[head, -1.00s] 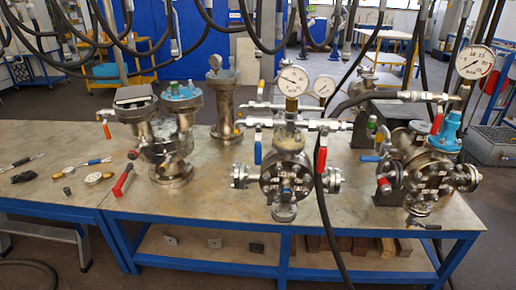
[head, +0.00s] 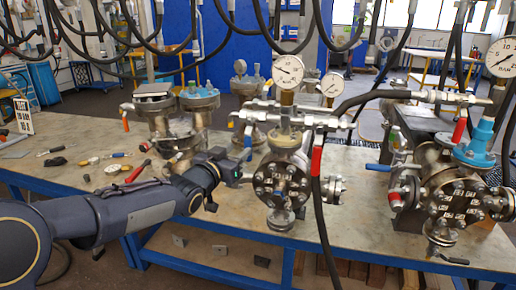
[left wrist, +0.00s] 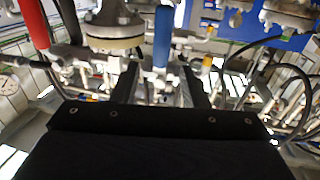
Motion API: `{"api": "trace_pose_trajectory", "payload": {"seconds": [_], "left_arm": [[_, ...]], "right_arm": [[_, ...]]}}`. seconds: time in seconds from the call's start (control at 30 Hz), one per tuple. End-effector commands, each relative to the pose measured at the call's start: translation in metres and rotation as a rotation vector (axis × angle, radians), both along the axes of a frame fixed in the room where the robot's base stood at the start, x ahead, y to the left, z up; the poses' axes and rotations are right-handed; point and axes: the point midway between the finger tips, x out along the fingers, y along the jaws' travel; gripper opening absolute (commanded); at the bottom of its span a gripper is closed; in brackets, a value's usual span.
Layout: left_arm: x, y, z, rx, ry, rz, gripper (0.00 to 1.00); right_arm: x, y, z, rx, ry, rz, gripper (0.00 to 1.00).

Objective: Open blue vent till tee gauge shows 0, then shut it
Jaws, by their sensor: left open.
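The blue vent handle (head: 248,136) hangs upright from the left side of the pipe tee above the middle vessel (head: 281,180). The tee gauge (head: 288,70) stands above that tee; its dark needle is too small to read surely. My left gripper (head: 240,168) is just below and beside the blue handle, partly hidden by its own wrist. In the left wrist view the blue handle (left wrist: 162,40) stands between the two dark fingers of the open left gripper (left wrist: 162,88); contact cannot be told. My right gripper is not in view.
A red handle (head: 316,160) hangs right of the tee beside a black hose (head: 322,215). A second gauge (head: 332,85) stands just behind. A vessel with a blue cap (head: 476,145) is at the right. Small tools (head: 115,167) lie on the bench at left.

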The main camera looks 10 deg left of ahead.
Motion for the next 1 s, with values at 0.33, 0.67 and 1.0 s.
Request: {"api": "trace_pose_trajectory", "payload": {"seconds": [0.33,0.67,1.0], "left_arm": [[0.052,-0.012,0.002,0.001,0.003,0.0,0.4],[0.07,-0.017,0.0,-0.001,0.002,0.001,0.4],[0.07,-0.016,0.0,0.0,0.003,0.001,0.17]], "right_arm": [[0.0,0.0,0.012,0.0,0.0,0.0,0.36],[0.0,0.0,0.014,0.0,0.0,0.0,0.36],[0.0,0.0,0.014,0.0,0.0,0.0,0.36]]}}
